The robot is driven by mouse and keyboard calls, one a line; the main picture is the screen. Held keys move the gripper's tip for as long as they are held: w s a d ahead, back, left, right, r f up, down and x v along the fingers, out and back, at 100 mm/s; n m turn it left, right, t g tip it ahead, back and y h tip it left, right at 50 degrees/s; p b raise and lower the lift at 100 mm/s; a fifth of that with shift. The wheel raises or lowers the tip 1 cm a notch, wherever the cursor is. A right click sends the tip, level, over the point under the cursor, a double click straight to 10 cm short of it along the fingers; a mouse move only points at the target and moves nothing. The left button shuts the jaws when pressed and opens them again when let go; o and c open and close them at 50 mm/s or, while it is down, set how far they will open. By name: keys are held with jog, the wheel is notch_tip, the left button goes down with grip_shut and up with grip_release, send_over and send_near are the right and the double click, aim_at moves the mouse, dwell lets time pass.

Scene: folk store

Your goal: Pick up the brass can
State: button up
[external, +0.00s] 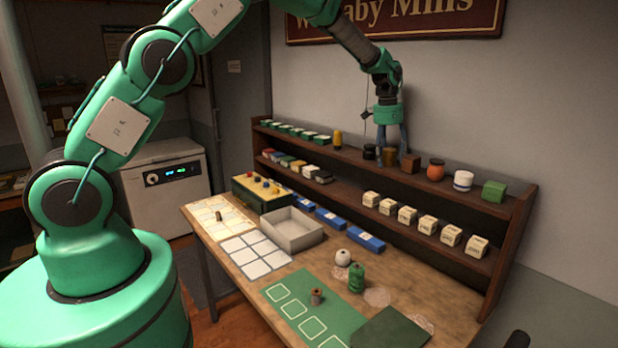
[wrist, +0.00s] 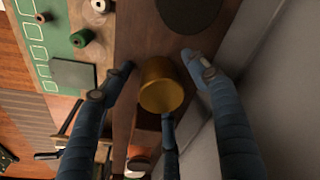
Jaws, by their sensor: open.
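The brass can (wrist: 162,88) shows in the middle of the wrist view, its round golden top facing the camera. In the external view the can (external: 390,157) stands on the shelf's top board, dark and partly covered by my fingers. My gripper (external: 391,146) is open and points down over it. In the wrist view my gripper (wrist: 160,70) has one finger left of the can, one right and a third below it. The side fingers look apart from the can; whether the lower one touches it, I cannot tell.
A dark can (external: 369,152) stands left of the brass can and a brown block (external: 411,163) close on its right. An orange pot (external: 436,170), white jar (external: 463,180) and green box (external: 494,191) follow. The wall (external: 430,100) is close behind. The workbench (external: 400,285) lies below.

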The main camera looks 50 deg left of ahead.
jog(key=c, duration=1.4)
jog(key=shift+o, duration=0.2)
jog(key=shift+r, duration=0.1)
jog(key=shift+r+b, duration=0.4)
jog(key=shift+r, duration=0.9)
jog(key=s+b, duration=0.1)
jog(key=s, duration=0.4)
jog(key=s+r+b, duration=0.1)
jog(key=s, duration=0.4)
jog(key=s+r+b, duration=0.1)
jog(key=s, duration=0.5)
jog(key=shift+a+r, duration=0.15)
jog(key=shift+a, duration=0.2)
jog(key=shift+c, duration=0.8)
